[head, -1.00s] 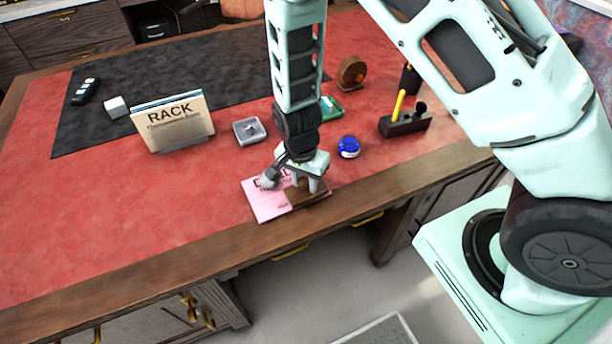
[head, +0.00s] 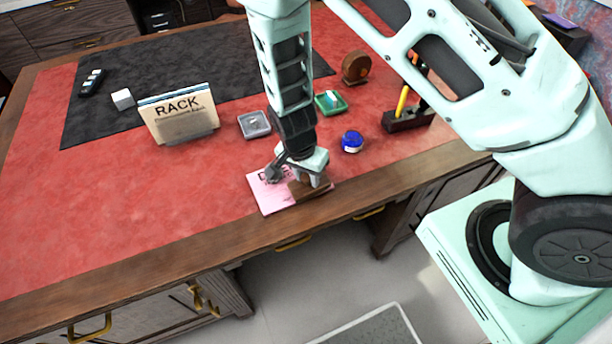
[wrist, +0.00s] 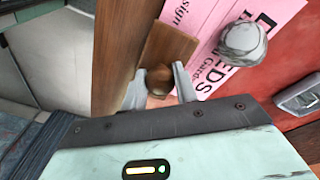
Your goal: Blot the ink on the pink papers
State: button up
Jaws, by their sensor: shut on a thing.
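The pink papers (head: 264,200) lie near the front edge of the desk. They show in the wrist view (wrist: 205,75) with large dark print, partly covered. A brown wooden blotter (head: 312,194) is over their right part; its flat block (wrist: 167,45) also shows in the wrist view. My gripper (head: 305,180) is above the blotter, its fingers shut on the round knob (wrist: 159,76). A grey rounded thing (wrist: 242,43), like a stone weight, is over the papers beside the blotter. I see no ink; the block hides the paper beneath it.
A blue-capped jar (head: 351,142) stands right of my gripper. Behind are a grey tray (head: 254,124), a green tray (head: 330,104) and a dark pen stand (head: 408,122). A rack of papers (head: 178,117) stands left. The red leather at front left is clear.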

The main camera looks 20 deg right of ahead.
jog(key=shift+d+y+b, duration=0.45)
jog(key=shift+y+b, duration=0.35)
jog(key=shift+b, duration=0.45)
jog(key=shift+r, duration=0.15)
notch_tip(320, 180, up, 8)
jog(key=p, duration=0.7)
jog(key=shift+a, duration=0.1)
